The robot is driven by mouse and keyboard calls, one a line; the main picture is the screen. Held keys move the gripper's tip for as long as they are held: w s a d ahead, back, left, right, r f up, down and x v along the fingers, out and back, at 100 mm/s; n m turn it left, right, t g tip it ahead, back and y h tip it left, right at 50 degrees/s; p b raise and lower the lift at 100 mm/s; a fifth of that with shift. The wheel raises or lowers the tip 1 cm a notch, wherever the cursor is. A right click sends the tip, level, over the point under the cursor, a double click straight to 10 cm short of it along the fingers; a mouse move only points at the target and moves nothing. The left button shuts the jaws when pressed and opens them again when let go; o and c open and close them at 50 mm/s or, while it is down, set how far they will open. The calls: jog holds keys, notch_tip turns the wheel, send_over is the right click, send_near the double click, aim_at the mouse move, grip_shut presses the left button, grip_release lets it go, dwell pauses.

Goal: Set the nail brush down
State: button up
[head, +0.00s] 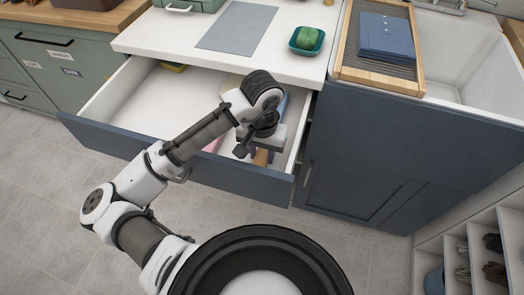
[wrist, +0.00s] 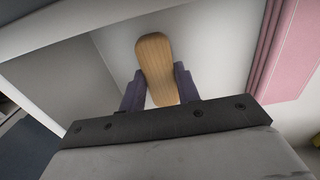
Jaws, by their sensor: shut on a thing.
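The nail brush (wrist: 156,65) shows a pale wooden back in the wrist view, between the two fingers of my gripper (wrist: 159,88). My gripper is shut on it. In the head view my gripper (head: 259,152) is over the right end of the open drawer (head: 195,165), and a bit of the wooden brush (head: 261,158) shows below it. The brush's bristles are hidden. I cannot tell whether the brush touches the drawer floor.
A pink thing (wrist: 285,50) lies in the drawer beside the brush. A yellow item (head: 174,67) is at the drawer's back left. The counter above holds a grey mat (head: 237,28) and a green dish (head: 306,40). The drawer's left part is largely clear.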

aim_at(262, 155)
jog(key=o, duration=0.9)
jog(key=shift+o, duration=0.2)
notch_tip(262, 155, up, 12)
jog(key=p, duration=0.1)
jog(key=shift+r, duration=0.15)
